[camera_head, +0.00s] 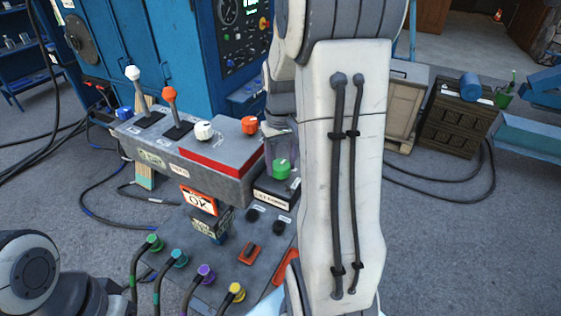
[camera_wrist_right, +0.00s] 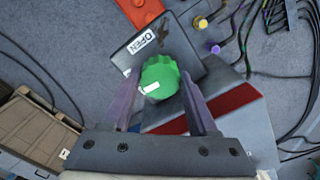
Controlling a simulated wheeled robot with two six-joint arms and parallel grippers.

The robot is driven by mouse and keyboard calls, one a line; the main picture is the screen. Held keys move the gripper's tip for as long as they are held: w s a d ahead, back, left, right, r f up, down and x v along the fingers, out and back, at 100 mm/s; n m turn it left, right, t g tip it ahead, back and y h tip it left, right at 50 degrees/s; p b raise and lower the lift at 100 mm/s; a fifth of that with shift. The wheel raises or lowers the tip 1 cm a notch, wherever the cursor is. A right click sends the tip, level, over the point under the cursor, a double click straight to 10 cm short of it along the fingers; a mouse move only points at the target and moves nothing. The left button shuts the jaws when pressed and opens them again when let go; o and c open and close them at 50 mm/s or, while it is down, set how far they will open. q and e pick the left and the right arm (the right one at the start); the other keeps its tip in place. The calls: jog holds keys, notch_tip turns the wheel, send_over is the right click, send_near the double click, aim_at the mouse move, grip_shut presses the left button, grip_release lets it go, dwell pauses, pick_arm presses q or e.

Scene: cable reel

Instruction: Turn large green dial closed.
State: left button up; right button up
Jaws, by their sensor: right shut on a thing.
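The large green dial (camera_head: 284,168) sits on a dark box at the right end of the grey console, partly hidden by my right arm. In the right wrist view the dial (camera_wrist_right: 161,76) lies between the two purplish fingers of my right gripper (camera_wrist_right: 164,84), which is shut on it. A white mark on the dial points toward the lower left there. An "OPEN" label (camera_wrist_right: 140,46) is on the dark plate beside the dial. In the head view my right gripper (camera_head: 282,150) reaches down to the dial. My left gripper is outside the views; only part of my left arm shows.
The console (camera_head: 215,180) carries white and orange levers (camera_head: 169,94) and a red-edged block (camera_head: 222,150) close to the dial. Below are an orange switch (camera_head: 249,254) and several coloured cable plugs (camera_head: 206,273). Wooden and dark crates (camera_head: 455,115) stand at the right; cables cross the floor.

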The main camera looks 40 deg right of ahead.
aim_at(280, 164)
jog(key=shift+r+n, duration=0.1)
jog(key=shift+n, duration=0.5)
jog(key=o, duration=1.4)
notch_tip(280, 164, up, 10)
jog(key=shift+r+b, duration=0.25)
jog(key=shift+b, duration=0.7)
